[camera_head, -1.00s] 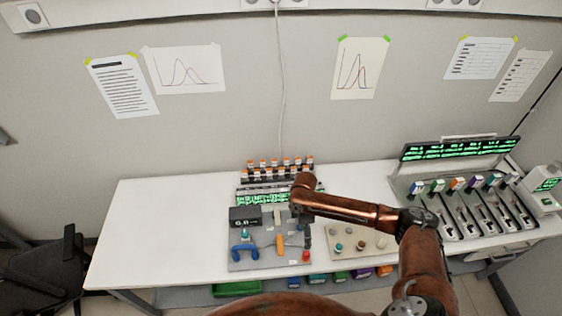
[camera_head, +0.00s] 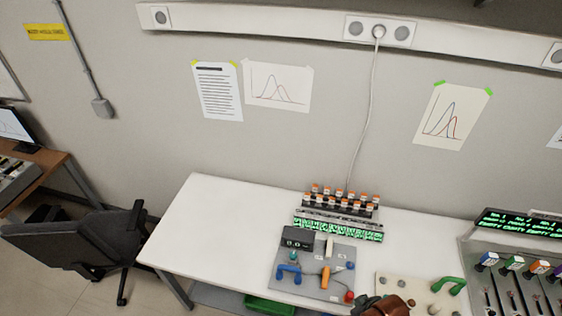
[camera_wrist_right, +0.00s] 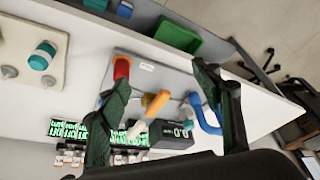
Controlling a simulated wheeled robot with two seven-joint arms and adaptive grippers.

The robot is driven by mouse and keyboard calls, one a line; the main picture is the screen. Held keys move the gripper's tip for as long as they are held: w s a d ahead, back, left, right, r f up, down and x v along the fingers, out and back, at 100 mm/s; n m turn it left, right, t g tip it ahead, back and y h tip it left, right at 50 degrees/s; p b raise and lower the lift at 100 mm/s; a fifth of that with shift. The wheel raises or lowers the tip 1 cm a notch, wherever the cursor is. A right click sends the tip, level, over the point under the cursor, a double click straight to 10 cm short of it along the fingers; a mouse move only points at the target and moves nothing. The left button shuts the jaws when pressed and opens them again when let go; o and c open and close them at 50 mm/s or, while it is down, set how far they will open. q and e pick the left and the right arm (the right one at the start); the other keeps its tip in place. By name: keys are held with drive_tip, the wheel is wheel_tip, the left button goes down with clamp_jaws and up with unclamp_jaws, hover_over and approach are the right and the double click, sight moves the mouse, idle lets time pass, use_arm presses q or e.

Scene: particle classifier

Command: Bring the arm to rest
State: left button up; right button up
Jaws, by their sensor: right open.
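My right gripper (camera_wrist_right: 160,82) is open and empty in the right wrist view, with its two dark green fingers spread over the grey control panel. The panel's orange handle (camera_wrist_right: 157,103), blue handle (camera_wrist_right: 207,118) and red knob (camera_wrist_right: 122,69) show between or beside the fingers; I see no contact. In the head view only a small reddish-brown part of my right arm (camera_head: 386,306) shows at the bottom edge, and its gripper cannot be made out there. My left gripper is in neither current view.
The grey panel (camera_head: 338,256) lies on the white table (camera_head: 225,215). A rack of orange-capped vials (camera_head: 340,203) stands behind it. A beige board with a green handle (camera_head: 449,285) and a machine with coloured tags (camera_head: 513,263) lie right. A chair (camera_head: 80,240) stands left.

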drive_tip(key=s+d+r+m+h, duration=0.25)
drive_tip(key=s+d+m, duration=0.35)
drive_tip(key=s+d, duration=0.5)
wheel_tip(320, 180, down, 37)
drive_tip(key=n+g+b, duration=0.1)
drive_tip(key=b, duration=0.7)
use_arm(q)
wheel_tip(320, 180, down, 16)
drive_tip(key=s+b, duration=0.1)
drive_tip(key=b, duration=0.6)
drive_tip(key=shift+b, duration=0.35)
use_arm(e)
drive_tip(key=s+f, duration=1)
drive_tip(key=f, duration=0.3)
drive_tip(key=s+f+g, duration=0.1)
drive_tip(key=s+f, duration=0.9)
drive_tip(key=f, duration=0.4)
drive_tip(key=shift+a+n, duration=0.25)
drive_tip(key=shift+n, duration=0.05)
use_arm(q)
drive_tip(key=shift+s+r, duration=0.1)
drive_tip(key=shift+c, duration=0.3)
use_arm(e)
drive_tip(key=shift+s, duration=0.1)
drive_tip(key=shift+c, duration=0.2)
